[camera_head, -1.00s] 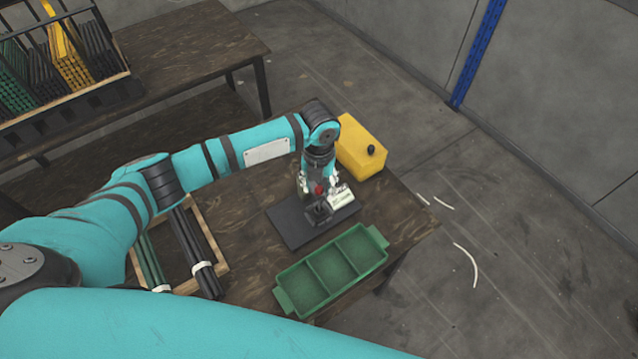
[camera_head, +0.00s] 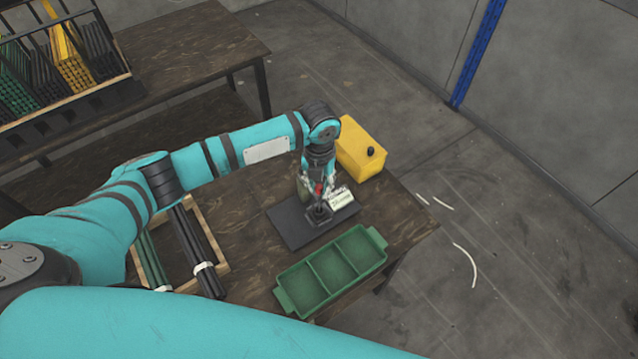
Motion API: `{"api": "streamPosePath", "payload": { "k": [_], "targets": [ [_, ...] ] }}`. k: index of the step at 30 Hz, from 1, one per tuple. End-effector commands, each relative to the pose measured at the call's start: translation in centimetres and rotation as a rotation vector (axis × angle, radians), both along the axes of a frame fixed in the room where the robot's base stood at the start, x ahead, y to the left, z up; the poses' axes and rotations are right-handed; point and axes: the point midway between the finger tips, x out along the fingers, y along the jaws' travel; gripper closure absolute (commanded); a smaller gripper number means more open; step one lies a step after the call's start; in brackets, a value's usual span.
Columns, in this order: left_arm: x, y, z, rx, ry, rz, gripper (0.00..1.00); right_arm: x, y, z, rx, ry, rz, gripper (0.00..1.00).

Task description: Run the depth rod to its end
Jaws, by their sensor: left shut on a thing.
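A small press (camera_head: 319,214) stands on a dark flat base plate (camera_head: 290,228) on the wooden table. A pale block with a white label (camera_head: 341,198) shows at its right side, and a small red part shows at its middle. My left gripper (camera_head: 318,186) points down at the top of the press and is shut on a part there. The fingers are small and overlap the press, so I cannot make out which part they hold. I cannot pick out the depth rod; the gripper may hide it. My right gripper is not in view.
A green three-compartment tray (camera_head: 282,303) is in front of the press. A yellow box (camera_head: 352,140) with a black knob stands behind it. A wooden frame (camera_head: 217,252) with dark and green rods lies at left. A rack (camera_head: 100,92) is on the back table.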

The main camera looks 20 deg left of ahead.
Motion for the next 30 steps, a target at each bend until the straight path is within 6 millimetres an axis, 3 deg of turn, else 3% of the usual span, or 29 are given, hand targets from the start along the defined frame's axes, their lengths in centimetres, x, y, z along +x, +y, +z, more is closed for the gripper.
{"api": "streamPosePath", "payload": {
  "k": [1,3,11,12,18,26,30],
  "targets": [
    [0.1,0.0,1.5,-0.001,-0.001,0.0,1.0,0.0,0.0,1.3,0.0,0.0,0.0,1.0],
    [0.0,0.0,2.2,-0.001,0.0,0.0,1.0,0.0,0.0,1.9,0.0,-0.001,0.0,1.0],
    [0.2,0.0,2.1,-0.003,-0.003,0.0,1.0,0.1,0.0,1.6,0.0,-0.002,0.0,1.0],
    [0.2,0.0,2.1,-0.002,-0.004,0.0,0.79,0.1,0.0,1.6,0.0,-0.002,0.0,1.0],
    [0.1,0.0,2.0,-0.002,-0.002,0.0,0.57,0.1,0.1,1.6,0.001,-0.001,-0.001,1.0],
    [0.1,0.0,2.1,-0.001,-0.001,0.0,0.57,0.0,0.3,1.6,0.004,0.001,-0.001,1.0],
    [0.2,0.0,3.5,-0.001,-0.004,-0.001,0.57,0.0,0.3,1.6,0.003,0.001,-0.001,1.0]
  ]
}}
